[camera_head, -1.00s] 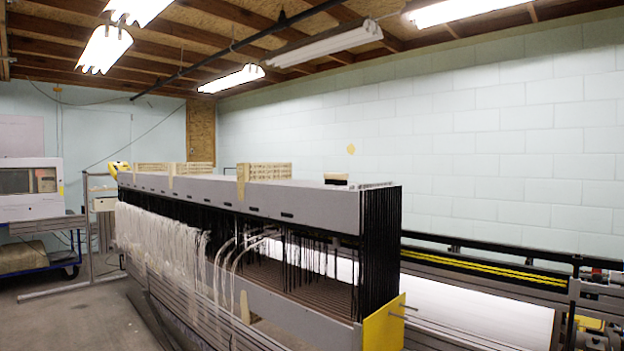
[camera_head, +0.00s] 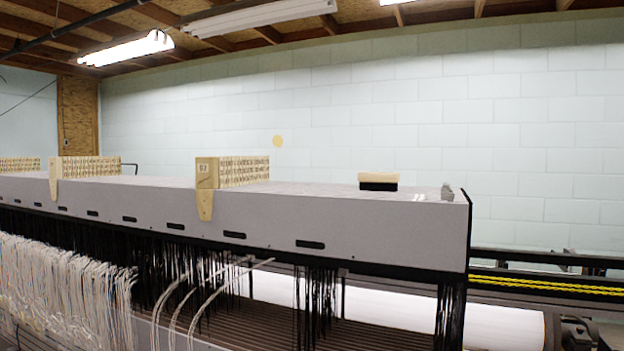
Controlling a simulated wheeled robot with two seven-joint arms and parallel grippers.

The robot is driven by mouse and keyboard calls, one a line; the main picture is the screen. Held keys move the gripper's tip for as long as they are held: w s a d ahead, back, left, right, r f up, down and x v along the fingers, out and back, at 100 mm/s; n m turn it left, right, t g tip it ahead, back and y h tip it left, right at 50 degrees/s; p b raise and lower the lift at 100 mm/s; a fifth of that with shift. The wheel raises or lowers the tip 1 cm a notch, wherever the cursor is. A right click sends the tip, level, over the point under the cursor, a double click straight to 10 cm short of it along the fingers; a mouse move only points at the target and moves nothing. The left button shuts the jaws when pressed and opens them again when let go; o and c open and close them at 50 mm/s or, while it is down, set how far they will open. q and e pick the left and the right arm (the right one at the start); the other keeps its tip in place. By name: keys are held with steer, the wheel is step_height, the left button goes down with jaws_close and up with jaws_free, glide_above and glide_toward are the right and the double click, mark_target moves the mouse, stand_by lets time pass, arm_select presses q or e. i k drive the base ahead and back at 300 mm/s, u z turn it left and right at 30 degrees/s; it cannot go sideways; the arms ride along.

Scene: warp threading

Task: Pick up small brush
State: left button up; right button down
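The small brush (camera_head: 379,181) lies on the flat grey top of the loom frame (camera_head: 350,218), toward its right end. It has a pale wooden back on top and dark bristles below, facing down. Neither of my grippers shows in the head view, so how they stand is hidden.
Wooden blocks with rows of marks (camera_head: 232,172) stand on the frame top left of the brush. White threads (camera_head: 60,280) hang in front at lower left. The top around the brush is clear.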

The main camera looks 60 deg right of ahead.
mark_target(373, 181)
steer(key=i, duration=1.35)
steer(key=z, duration=2.3)
